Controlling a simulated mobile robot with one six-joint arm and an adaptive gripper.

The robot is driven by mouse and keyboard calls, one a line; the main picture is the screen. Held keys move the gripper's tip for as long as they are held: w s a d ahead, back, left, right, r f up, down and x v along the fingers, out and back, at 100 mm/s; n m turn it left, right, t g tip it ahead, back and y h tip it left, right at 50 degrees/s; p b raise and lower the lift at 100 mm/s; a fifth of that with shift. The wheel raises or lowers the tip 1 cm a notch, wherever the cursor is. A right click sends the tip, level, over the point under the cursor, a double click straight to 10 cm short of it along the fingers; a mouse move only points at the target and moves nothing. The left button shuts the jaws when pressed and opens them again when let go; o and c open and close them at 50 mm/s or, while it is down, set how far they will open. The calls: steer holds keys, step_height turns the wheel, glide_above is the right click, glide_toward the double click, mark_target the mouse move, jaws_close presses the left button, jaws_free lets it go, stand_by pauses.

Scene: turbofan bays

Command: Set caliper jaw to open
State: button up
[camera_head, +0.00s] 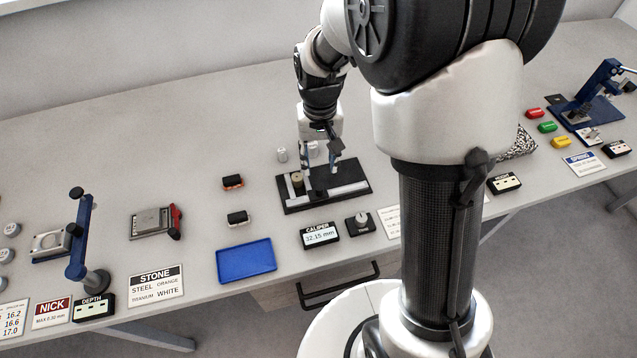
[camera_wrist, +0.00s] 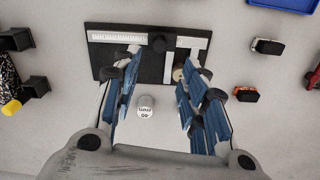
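The caliper is a black plate (camera_head: 322,202) on the table with a pale scale bar and pale jaws; in the wrist view its plate (camera_wrist: 105,68) lies at the top. A black knob (camera_wrist: 157,42) sits on its bar. A brass-coloured round part (camera_head: 297,179) is at the jaw end; in the wrist view it (camera_wrist: 178,74) is partly hidden by the right finger. My gripper (camera_head: 320,164) is over the caliper, fingers pointing down. In the wrist view my gripper (camera_wrist: 159,68) has its blue-padded fingers wide apart, with nothing held. The caliper display (camera_head: 320,235) reads 12.15 mm.
A white labelled cylinder (camera_wrist: 145,106) stands behind the caliper. A small box with a knob (camera_head: 361,223) is beside the display. A blue tray (camera_head: 246,261) lies front left. Bare table separates these things.

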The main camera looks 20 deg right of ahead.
mark_target(320, 187)
step_height(320, 187, down, 11)
steer(key=b, duration=0.3)
steer(key=shift+f, duration=0.1)
steer(key=shift+c, duration=0.4)
jaws_close()
stand_by(0.3)
